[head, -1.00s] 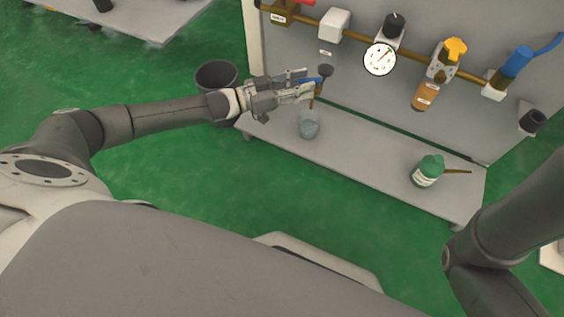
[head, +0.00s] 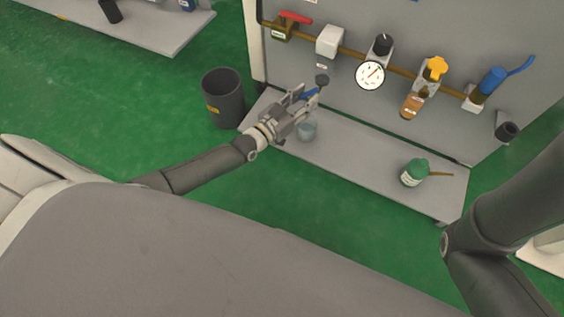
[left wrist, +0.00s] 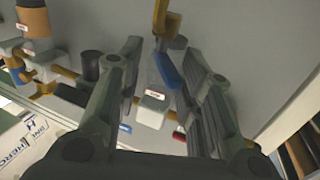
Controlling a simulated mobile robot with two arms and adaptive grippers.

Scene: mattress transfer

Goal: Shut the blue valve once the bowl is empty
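A small blue lever (head: 311,93), the blue valve's handle, is at the panel's lower left; it also shows in the left wrist view (left wrist: 168,70). My left gripper (head: 304,99) is open around it. In the left wrist view the lever lies between the spread fingers, nearer the right one; I see no firm grip on it. A clear cup (head: 308,132) stands on the shelf below, partly behind the gripper. An amber bowl (head: 411,106) hangs under the yellow-topped unit; its contents are too small to tell. My right gripper is out of view.
A pipe with a red-handled valve (head: 294,17), a round gauge (head: 370,75) and a blue cylinder (head: 492,81) crosses the panel. A green-capped bottle (head: 414,172) stands on the shelf (head: 365,165). A dark bin (head: 223,98) stands left on the green floor.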

